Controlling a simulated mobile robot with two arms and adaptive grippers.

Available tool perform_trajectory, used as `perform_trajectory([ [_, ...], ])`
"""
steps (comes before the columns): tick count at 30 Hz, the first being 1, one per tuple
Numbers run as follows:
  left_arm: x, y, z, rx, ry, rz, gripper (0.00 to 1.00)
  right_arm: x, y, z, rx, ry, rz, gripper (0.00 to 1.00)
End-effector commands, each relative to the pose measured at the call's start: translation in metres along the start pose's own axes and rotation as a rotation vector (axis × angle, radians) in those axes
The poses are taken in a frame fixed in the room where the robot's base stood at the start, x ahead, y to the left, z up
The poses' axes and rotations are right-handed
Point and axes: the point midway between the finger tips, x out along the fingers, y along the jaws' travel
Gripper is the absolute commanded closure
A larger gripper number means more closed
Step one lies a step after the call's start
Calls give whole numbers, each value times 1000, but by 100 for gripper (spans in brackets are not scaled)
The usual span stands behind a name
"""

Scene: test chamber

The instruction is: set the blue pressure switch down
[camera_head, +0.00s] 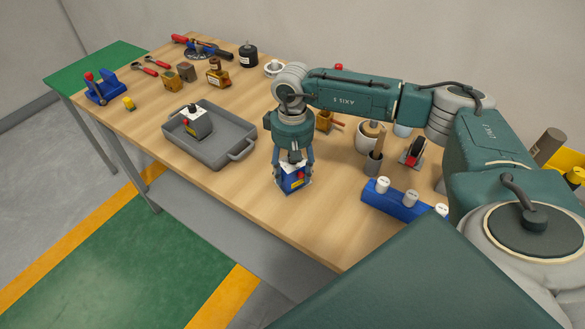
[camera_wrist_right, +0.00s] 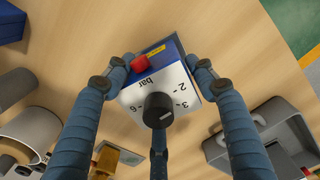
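The blue pressure switch (camera_head: 292,184) has a blue body, a white face with a scale, a black knob and a red button. My right gripper (camera_head: 293,172) points down and its fingers close around it. In the right wrist view, the switch (camera_wrist_right: 158,88) sits between the fingertips (camera_wrist_right: 163,72), which press on opposite sides. Its base is at or just above the wooden table (camera_head: 235,192), near the front edge; I cannot tell whether it touches. My left gripper is out of view.
A blue block with white knobs (camera_head: 397,203) stands to the right. A white pot (camera_head: 364,140) and grey cylinder (camera_head: 373,164) are behind. Bare table lies between switch and tray.

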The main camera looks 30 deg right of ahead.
Motion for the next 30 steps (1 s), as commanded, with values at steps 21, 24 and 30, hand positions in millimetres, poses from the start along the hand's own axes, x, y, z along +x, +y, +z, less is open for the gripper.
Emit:
perform_trajectory([
  [21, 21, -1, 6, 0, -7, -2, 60, -49, 0, -2, -1, 7, 0, 28],
  [24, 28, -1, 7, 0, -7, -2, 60, -72, 0, -2, -1, 7, 0, 28],
  [30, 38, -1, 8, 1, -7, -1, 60, -107, 0, -1, 0, 4, -1, 28],
])
